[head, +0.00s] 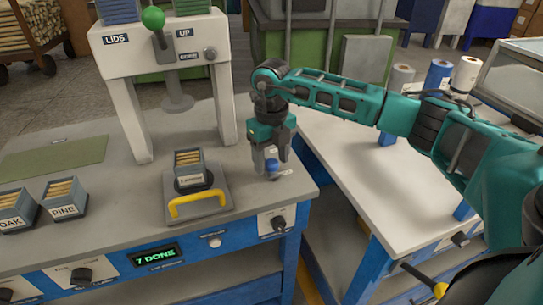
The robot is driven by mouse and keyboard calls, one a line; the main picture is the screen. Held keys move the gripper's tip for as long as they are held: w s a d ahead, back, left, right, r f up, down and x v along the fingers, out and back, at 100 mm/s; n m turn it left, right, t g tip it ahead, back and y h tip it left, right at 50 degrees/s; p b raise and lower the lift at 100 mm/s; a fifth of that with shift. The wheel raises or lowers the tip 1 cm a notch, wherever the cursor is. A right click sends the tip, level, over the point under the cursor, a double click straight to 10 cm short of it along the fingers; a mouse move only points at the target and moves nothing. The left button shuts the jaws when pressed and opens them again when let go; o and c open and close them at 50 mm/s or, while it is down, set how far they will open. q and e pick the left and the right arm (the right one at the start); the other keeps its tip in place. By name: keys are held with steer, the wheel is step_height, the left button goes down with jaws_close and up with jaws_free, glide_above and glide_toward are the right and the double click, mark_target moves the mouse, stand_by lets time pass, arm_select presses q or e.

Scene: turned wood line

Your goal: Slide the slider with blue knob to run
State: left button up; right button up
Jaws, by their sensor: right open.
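The slider's blue knob (272,165) is on the grey workbench top, near its right end. My right gripper (272,172) points down over it, with its fingers around the knob. The jaws are open, and I cannot tell whether either finger touches the knob. The fingers hide most of the slider and its track. A small pale patch shows just right of the knob, but no run mark can be read. My left gripper is not in view.
A white press (165,45) with a green-ball lever (153,18) stands behind. A yellow-handled plate (198,203) bears a small box left of my right gripper. OAK (14,207) and PINE (64,200) boxes sit far left. The front display (155,255) reads "7 DONE".

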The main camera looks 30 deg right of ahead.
mark_target(272, 162)
step_height(272, 162, up, 13)
stand_by(0.6)
stand_by(0.5)
